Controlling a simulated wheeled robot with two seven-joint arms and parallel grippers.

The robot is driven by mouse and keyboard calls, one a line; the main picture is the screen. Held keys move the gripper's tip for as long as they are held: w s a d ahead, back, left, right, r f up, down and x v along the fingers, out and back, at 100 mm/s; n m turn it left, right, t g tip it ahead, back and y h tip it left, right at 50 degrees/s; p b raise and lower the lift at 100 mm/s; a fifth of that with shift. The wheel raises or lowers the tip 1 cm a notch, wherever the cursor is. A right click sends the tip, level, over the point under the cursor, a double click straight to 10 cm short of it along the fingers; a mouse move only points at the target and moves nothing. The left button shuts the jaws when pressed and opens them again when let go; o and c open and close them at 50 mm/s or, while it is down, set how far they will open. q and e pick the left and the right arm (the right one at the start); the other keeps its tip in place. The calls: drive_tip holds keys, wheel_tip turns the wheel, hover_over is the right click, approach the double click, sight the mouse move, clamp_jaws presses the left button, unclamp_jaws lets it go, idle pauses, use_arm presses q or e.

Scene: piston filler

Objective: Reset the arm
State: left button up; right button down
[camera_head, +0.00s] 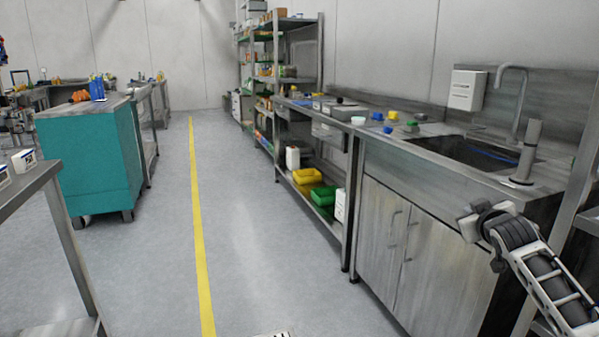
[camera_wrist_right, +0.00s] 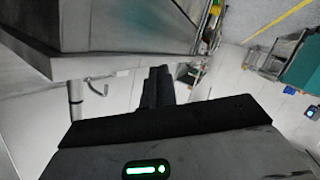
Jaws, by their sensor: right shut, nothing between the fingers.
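My right arm comes in from the lower right of the head view, bent. Its gripper end (camera_head: 482,218) is in front of the sink cabinet (camera_head: 405,245), in the air. In the right wrist view the two dark fingers of the right gripper (camera_wrist_right: 158,88) are pressed together with nothing between them. My left arm and gripper do not show in either view.
A steel sink counter with a tap (camera_head: 517,85) stands at the right, close to my right arm. A teal cart (camera_head: 90,160) stands at the left. The floor along the yellow line (camera_head: 200,240) is clear. A table edge (camera_head: 35,180) is near left.

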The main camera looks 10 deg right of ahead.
drive_tip(key=s+a+f+n+g+y, duration=0.1)
drive_tip(key=s+a+f+n+y, duration=0.3)
drive_tip(key=a+f, duration=0.9)
drive_tip(key=s+a+f+m+g+y, duration=0.1)
drive_tip(key=s+a+f+y, duration=0.1)
drive_tip(key=s+a+f, duration=0.55)
drive_tip(key=s+a+f+g+y, duration=0.1)
drive_tip(key=s+a+f+y, duration=0.15)
drive_tip(key=s+a, duration=0.85)
drive_tip(key=s+a+r+m+t+y+b, duration=0.2)
drive_tip(key=s+a+y+b, duration=0.2)
drive_tip(key=s+a+b, duration=0.7)
use_arm(q)
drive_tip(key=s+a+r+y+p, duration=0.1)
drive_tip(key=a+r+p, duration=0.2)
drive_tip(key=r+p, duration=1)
drive_tip(key=p, duration=1.3)
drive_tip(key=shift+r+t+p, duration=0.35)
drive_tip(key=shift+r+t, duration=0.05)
use_arm(e)
drive_tip(key=d+r+g+h, duration=0.2)
drive_tip(key=d+r, duration=0.3)
drive_tip(key=r, duration=0.7)
drive_tip(key=shift+w+d+r+h, duration=0.15)
drive_tip(key=shift+h, duration=0.7)
